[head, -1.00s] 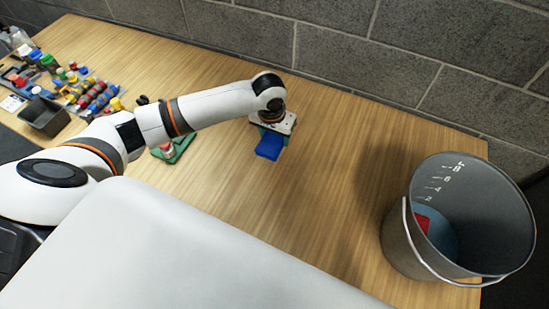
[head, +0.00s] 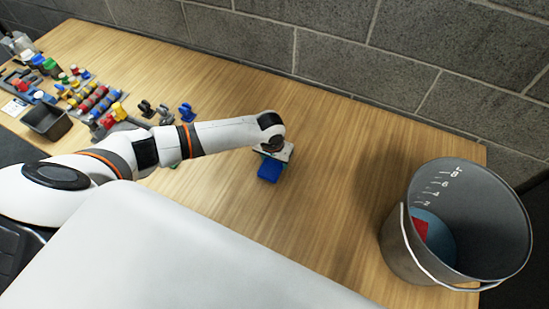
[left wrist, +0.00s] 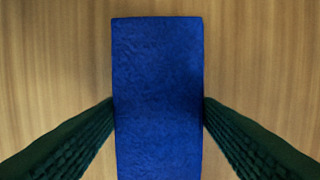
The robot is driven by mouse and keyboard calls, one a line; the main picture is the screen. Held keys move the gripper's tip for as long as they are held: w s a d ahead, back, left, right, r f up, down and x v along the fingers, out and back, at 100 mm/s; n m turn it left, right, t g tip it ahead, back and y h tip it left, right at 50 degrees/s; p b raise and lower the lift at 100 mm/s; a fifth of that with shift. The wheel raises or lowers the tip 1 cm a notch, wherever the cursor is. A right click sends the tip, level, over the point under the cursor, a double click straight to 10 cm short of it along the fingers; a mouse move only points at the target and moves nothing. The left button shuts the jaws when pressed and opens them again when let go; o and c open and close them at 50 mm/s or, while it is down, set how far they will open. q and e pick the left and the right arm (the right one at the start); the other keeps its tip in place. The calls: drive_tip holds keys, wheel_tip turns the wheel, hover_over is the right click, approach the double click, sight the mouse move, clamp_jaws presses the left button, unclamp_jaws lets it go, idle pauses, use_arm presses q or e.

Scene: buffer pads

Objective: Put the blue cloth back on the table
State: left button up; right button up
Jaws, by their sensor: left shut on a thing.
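The blue cloth (head: 269,172) is a flat rectangular piece under my left gripper (head: 271,163) in the head view. In the left wrist view, the blue cloth (left wrist: 158,80) fills the middle. The dark green ridged fingers of my left gripper (left wrist: 159,112) press against its two long sides, shut on it. The wooden table (head: 330,200) lies below; whether the cloth touches it I cannot tell. My right gripper is in neither view.
A grey metal bucket (head: 397,240) stands at the table's right end, with a red piece (head: 420,227) inside. Bottles, coloured parts and a dark bin (head: 46,121) crowd the left end. A grey block wall (head: 330,50) runs behind. The table's middle is clear.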

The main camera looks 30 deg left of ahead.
sight(272, 166)
use_arm(q)
drive_tip(key=shift+f, duration=0.15)
drive_tip(key=o, duration=0.9)
drive_tip(key=shift+o, duration=0.2)
drive_tip(key=shift+r, duration=0.3)
wheel_tip(272, 166, up, 12)
drive_tip(key=s+b, duration=0.1)
drive_tip(key=shift+s, duration=0.35)
drive_tip(key=shift+f, duration=0.2)
